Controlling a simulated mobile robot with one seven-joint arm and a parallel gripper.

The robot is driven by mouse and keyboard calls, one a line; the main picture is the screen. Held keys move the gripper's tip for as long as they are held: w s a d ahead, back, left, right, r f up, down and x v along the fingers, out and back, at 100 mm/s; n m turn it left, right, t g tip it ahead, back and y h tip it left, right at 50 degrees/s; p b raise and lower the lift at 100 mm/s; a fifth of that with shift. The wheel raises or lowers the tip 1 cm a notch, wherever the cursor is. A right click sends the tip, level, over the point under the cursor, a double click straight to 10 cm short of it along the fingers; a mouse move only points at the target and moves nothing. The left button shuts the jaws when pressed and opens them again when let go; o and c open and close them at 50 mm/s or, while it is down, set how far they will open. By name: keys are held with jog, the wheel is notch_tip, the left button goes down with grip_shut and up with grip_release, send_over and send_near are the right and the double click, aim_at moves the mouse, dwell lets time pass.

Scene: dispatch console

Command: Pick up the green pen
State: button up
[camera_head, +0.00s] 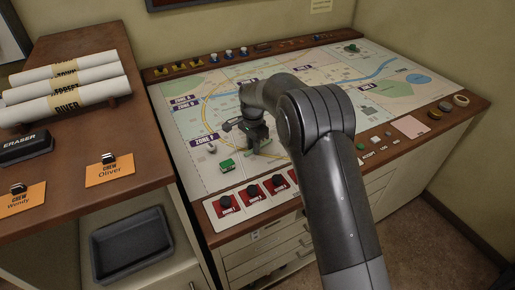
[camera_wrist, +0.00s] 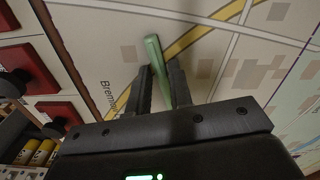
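The green pen (camera_wrist: 154,55) lies on the map in the wrist view, its far end pointing up the picture. My gripper (camera_wrist: 161,66) is over it, with one finger on each side of the pen. The fingers stand apart with a narrow gap showing around the pen, so the gripper looks open. The pen's near part runs down between the fingers toward the palm. In the head view my gripper (camera_head: 259,146) is low over the left part of the map, and I cannot make out the pen there.
The map table (camera_head: 330,85) has a wooden rim. A small green vehicle piece (camera_head: 227,165) stands left of my gripper. Red squares with black knobs (camera_head: 252,194) line the front edge. The wooden desk (camera_head: 140,155) at left holds rolled maps (camera_head: 70,85) and an eraser (camera_head: 24,146).

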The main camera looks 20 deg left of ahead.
grip_shut()
